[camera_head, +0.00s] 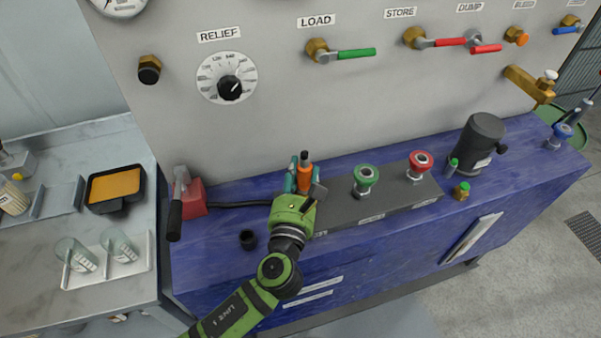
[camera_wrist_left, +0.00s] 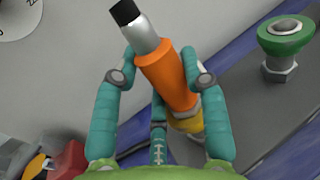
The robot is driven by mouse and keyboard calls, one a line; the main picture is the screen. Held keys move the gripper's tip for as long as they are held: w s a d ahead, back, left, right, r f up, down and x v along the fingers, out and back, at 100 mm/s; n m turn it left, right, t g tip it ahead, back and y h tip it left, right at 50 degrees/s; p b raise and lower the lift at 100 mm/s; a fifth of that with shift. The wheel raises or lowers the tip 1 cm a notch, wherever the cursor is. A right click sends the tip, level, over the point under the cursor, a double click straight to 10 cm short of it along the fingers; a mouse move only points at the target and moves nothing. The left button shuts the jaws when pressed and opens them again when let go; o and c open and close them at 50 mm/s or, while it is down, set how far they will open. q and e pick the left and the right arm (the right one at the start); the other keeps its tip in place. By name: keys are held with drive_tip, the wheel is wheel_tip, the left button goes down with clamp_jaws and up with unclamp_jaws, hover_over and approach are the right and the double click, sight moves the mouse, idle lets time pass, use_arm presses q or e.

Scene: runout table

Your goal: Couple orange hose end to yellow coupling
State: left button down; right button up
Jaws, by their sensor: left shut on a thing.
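The orange hose end (camera_head: 304,180) stands nearly upright over the left end of the dark strip on the blue bench. My left gripper (camera_head: 303,184) is shut on it, its teal fingers on either side. In the left wrist view the orange hose end (camera_wrist_left: 168,82) leans between the fingers, with a silver neck and black tip at its upper end. The yellow coupling (camera_wrist_left: 188,124) shows just below its lower end, in line with it. I cannot tell whether the two are locked together. The coupling is hidden behind my gripper in the head view. My right gripper is not in view.
A green-topped coupling (camera_head: 366,179) and a red-topped coupling (camera_head: 419,164) stand to the right on the dark strip (camera_head: 398,201). The valve panel (camera_head: 270,120) rises behind.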

use_arm(q)
drive_tip(key=c, duration=0.6)
unclamp_jaws()
drive_tip(key=shift+f, duration=0.1)
drive_tip(key=s+a, duration=0.1)
drive_tip(key=s, duration=1.1)
drive_tip(key=shift+a, duration=0.3)
